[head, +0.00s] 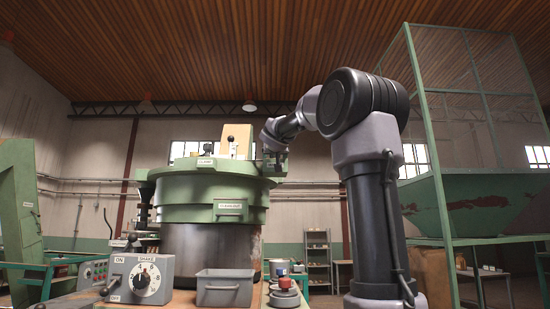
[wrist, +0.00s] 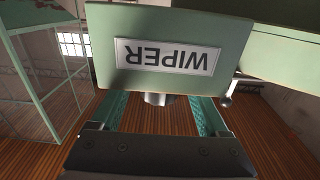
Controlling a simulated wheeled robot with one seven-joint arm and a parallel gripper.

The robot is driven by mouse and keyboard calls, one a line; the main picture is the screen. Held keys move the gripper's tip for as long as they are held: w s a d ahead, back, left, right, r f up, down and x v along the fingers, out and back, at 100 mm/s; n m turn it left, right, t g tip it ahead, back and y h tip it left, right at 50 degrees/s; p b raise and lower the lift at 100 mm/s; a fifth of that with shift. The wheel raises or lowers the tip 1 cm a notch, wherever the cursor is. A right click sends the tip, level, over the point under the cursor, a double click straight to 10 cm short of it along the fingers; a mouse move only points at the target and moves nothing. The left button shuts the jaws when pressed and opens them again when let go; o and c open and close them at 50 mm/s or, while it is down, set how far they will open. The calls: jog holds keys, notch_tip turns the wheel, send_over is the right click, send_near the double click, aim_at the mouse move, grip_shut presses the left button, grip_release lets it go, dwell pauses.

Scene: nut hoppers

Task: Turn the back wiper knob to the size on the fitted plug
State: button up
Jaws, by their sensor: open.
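In the wrist view a green bracket carries an upside-down WIPER plate (wrist: 167,57). A short grey round knob (wrist: 158,99) shows just below the bracket's edge, mostly hidden behind it. My gripper (wrist: 157,104) is open, with one teal finger on each side of the knob; I cannot tell whether either touches it. In the head view my arm reaches to the upper right rim of the green bowl (head: 212,190), and my gripper (head: 275,160) is small and partly hidden there. The size mark on the knob and the fitted plug cannot be made out.
A grey SHAKE box with a dial (head: 145,279) and a grey bin (head: 224,288) stand in front of the bowl. A green hopper frame (head: 440,150) rises at right. In the wrist view a small metal lever (wrist: 228,98) sits right of the fingers.

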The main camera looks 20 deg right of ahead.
jog(key=shift+s, duration=0.1)
jog(key=v, duration=1)
jog(key=shift+s+a, duration=0.15)
jog(key=shift+s, duration=0.15)
jog(key=s+a+f+g+y, duration=0.3)
jog(key=s+f, duration=0.5)
jog(key=f, duration=0.5)
jog(key=s+a+f+g+y, duration=0.3)
jog(key=s+a+f, duration=0.2)
jog(key=f, duration=0.8)
jog(key=s+a+f+g+y, duration=0.3)
jog(key=s+a+f, duration=0.1)
jog(key=s+f, duration=0.7)
notch_tip(320, 180, down, 3)
jog(key=shift+a+r+g, duration=0.15)
jog(key=shift+a+g, duration=0.05)
jog(key=shift+g, duration=0.1)
